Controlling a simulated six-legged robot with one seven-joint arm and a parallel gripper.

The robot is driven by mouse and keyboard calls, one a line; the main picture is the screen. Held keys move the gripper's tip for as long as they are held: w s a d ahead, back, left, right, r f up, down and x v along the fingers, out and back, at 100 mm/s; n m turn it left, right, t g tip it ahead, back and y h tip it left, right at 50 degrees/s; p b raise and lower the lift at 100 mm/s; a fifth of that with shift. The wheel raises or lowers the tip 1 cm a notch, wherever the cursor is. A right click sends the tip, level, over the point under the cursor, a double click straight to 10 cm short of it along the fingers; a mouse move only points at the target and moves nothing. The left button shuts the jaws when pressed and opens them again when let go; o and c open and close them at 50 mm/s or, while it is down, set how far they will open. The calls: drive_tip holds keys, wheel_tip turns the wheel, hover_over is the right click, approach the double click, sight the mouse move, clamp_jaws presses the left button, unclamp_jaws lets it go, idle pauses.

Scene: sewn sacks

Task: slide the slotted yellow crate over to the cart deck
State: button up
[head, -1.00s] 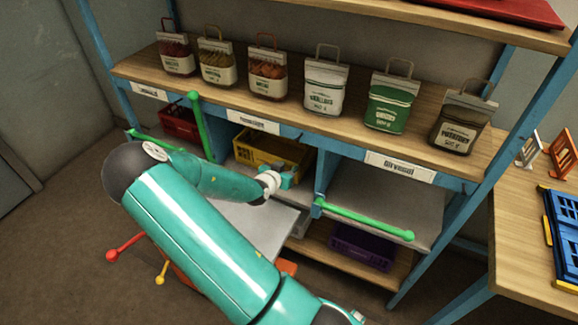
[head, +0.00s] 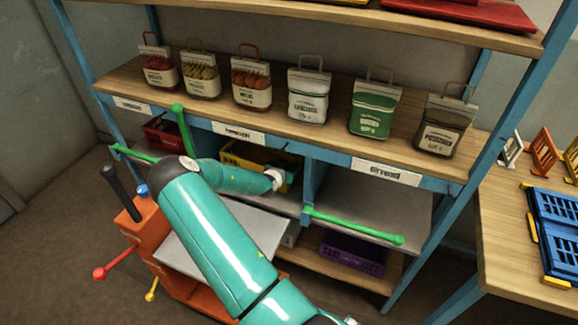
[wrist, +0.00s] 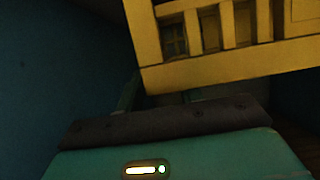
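The slotted yellow crate (head: 232,161) stands in the middle bay of the shelf, partly hidden by my teal arm. In the wrist view its slotted yellow wall (wrist: 205,72) is close ahead and tilted in the picture. My gripper (head: 284,182) is inside the bay at the crate's front, mostly hidden by the wrist. The wrist view shows a teal body with a dark bar (wrist: 165,126) just below the crate wall; finger spread and contact are unclear. The cart's flat grey deck (head: 222,240) lies in front of the bay, partly behind my arm.
The orange cart body (head: 147,238) has a dark upright handle and red and yellow knobs. Green bars (head: 355,226) border the bays. A red crate (head: 163,135) is left, a purple crate (head: 352,252) below. Several sacks (head: 308,95) stand above. The right bay (head: 375,200) is empty.

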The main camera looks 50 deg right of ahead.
drive_tip(key=shift+d, duration=0.1)
clamp_jaws()
idle(0.3)
